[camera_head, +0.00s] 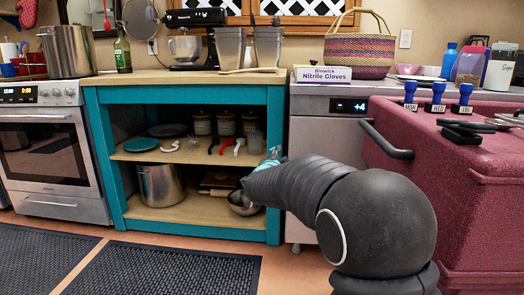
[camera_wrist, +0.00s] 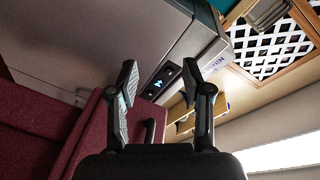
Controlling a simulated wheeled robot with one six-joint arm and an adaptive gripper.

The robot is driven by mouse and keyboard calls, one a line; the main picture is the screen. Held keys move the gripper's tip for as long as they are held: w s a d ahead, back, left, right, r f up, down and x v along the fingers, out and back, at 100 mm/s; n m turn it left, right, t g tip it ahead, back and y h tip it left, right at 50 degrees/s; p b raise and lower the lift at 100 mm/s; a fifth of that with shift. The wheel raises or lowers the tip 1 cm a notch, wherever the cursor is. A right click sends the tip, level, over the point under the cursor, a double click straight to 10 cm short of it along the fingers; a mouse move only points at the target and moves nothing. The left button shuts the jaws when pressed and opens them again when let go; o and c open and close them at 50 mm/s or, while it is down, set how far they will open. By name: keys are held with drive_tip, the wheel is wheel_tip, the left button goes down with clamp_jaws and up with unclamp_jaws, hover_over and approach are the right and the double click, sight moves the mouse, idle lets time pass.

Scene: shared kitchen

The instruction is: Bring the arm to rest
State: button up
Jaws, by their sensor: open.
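My arm (camera_head: 340,200) is stretched forward from the lower right in the head view, in front of the teal open-shelf cabinet. My gripper (camera_wrist: 160,85) shows in the wrist view with its two dark fingers well apart and nothing between them. In the head view the arm's own bulk mostly hides the gripper. Beyond the fingers in the wrist view is the grey appliance front with a small lit display (camera_wrist: 163,82). The fingers look clear of it, though the exact gap cannot be told.
The teal cabinet (camera_head: 98,150) holds pots and utensils. A maroon cart (camera_head: 495,190) with a dark handle (camera_head: 388,142) stands close at right, with several blue stamps on top. A steel oven (camera_head: 45,150) is at left. Dark mats (camera_head: 165,270) lie on the floor.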

drive_tip(key=s+a+f+n+g+y+p, duration=0.1)
drive_tip(key=s+a+f+n+g+y, duration=0.3)
drive_tip(key=s+a+n+y, duration=0.35)
drive_tip(key=s+d+f+n+g+p, duration=0.25)
drive_tip(key=s+n+g, duration=0.3)
drive_tip(key=s, duration=0.95)
drive_tip(key=s+d+n+g+h+p, duration=0.1)
drive_tip(key=s+d, duration=0.3)
drive_tip(key=s, duration=0.3)
drive_tip(key=s+d+f+n+g+p, duration=0.1)
drive_tip(key=s+d, duration=0.2)
drive_tip(key=s, duration=0.4)
drive_tip(key=s+d+n+g+h+p, duration=0.1)
drive_tip(key=s+d, duration=0.3)
drive_tip(key=s, duration=0.3)
drive_tip(key=s+d+r+m+t+p, duration=0.1)
drive_tip(key=s+d+r+p, duration=0.1)
drive_tip(key=s+r, duration=0.3)
drive_tip(key=shift+d, duration=0.6)
drive_tip(key=shift+t+h, duration=0.25)
drive_tip(key=shift+c, duration=0.2)
